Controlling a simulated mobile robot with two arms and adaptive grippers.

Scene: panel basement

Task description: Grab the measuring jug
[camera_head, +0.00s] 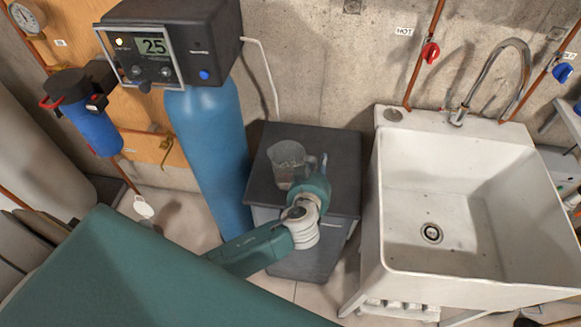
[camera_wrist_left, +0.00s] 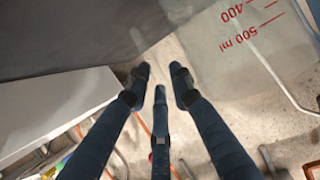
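The measuring jug (camera_head: 288,163) is clear grey with a handle on its right side. It stands upright on the dark top of a small cabinet (camera_head: 262,182). In the left wrist view the jug (camera_wrist_left: 238,68) fills the upper right, with red "400" and "500 ml" marks. My left gripper (camera_head: 323,166) is just right of the jug near its handle, mostly hidden behind my own wrist. In the wrist view its dark fingers (camera_wrist_left: 160,78) are apart with nothing between them, and the jug is beside them. My right gripper is not in view.
A white sink (camera_head: 398,215) stands close to the right of the cabinet. A blue tank (camera_head: 208,145) with a control box (camera_head: 205,40) stands close on the left. A concrete wall is behind. A thin pale hose hangs near the cabinet's back.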

